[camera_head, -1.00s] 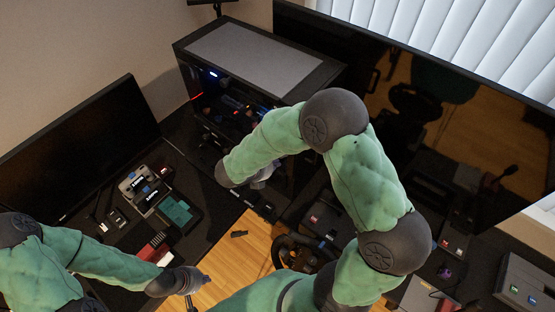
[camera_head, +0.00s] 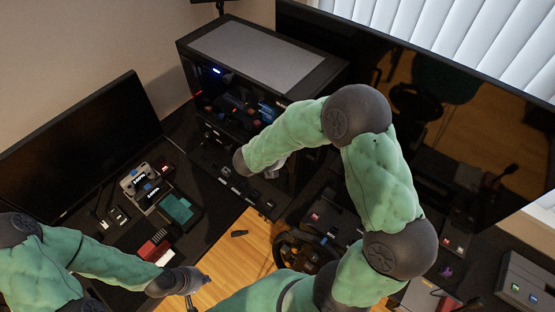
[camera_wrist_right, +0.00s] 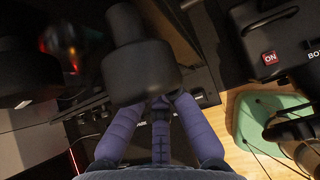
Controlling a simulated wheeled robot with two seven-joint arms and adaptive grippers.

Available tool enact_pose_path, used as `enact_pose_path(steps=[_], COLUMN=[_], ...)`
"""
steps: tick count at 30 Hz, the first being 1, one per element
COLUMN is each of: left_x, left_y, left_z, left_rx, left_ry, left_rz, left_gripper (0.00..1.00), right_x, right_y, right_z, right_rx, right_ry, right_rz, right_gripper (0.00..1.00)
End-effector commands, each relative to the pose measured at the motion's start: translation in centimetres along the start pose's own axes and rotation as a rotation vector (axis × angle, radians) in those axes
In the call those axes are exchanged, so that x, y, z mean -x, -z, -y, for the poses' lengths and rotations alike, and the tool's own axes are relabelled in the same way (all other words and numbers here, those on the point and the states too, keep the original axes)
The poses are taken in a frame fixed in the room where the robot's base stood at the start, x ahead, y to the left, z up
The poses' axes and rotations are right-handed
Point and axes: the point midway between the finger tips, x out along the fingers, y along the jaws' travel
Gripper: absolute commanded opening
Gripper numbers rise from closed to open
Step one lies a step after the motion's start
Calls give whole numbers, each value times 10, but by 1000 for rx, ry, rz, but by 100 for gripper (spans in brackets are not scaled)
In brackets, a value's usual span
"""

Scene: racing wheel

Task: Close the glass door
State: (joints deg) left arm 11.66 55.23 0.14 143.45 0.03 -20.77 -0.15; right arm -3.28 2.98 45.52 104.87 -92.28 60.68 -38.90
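The black computer case (camera_head: 222,106) stands at the back in the head view, with a grey top panel and lit parts showing through its front side. I cannot clearly make out the glass door or its angle. My right gripper (camera_head: 272,168) is in front of the case's lower right part, largely hidden by its own arm. In the right wrist view its purple fingers (camera_wrist_right: 162,104) come together behind a dark rounded shape that hides their tips, so a grip or contact cannot be told. My left gripper (camera_head: 198,284) is low over the wooden floor, away from the case.
A dark monitor (camera_head: 80,150) stands left and a large dark screen (camera_head: 450,110) right. Small boxes, including a teal one (camera_head: 180,209) and a red one (camera_head: 156,246), lie on the left. A steering wheel (camera_head: 303,250) is beneath my right arm. A grey box (camera_head: 527,285) is at lower right.

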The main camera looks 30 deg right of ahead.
Motion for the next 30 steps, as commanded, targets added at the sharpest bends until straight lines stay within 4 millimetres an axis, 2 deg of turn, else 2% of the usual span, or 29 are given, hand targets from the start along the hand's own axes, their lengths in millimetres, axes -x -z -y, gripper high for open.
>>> enact_pose_path(steps=[1, 9, 13, 24, 30], left_x=[0, 0, 0, 1, 1], left_y=[0, 0, 0, 0, 0], left_z=[0, 0, 0, 0, 0], left_rx=[-1, -1, -1, -1, -1], left_ry=[0, 0, 0, 0, 0], left_rz=[-1, -1, -1, -1, -1], left_gripper=[0, 0, 0, 0, 0], right_x=[-2, -1, 7, 63, 85], right_y=[-12, -16, -15, -3, 3], right_z=[0, -2, -3, -4, -3], right_rx=[-13, -19, -19, -7, -1], right_ry=[6, 3, -1, -8, -7], right_rz=[22, 26, 26, 17, 12], right_gripper=[0, 0, 0, 0, 0])
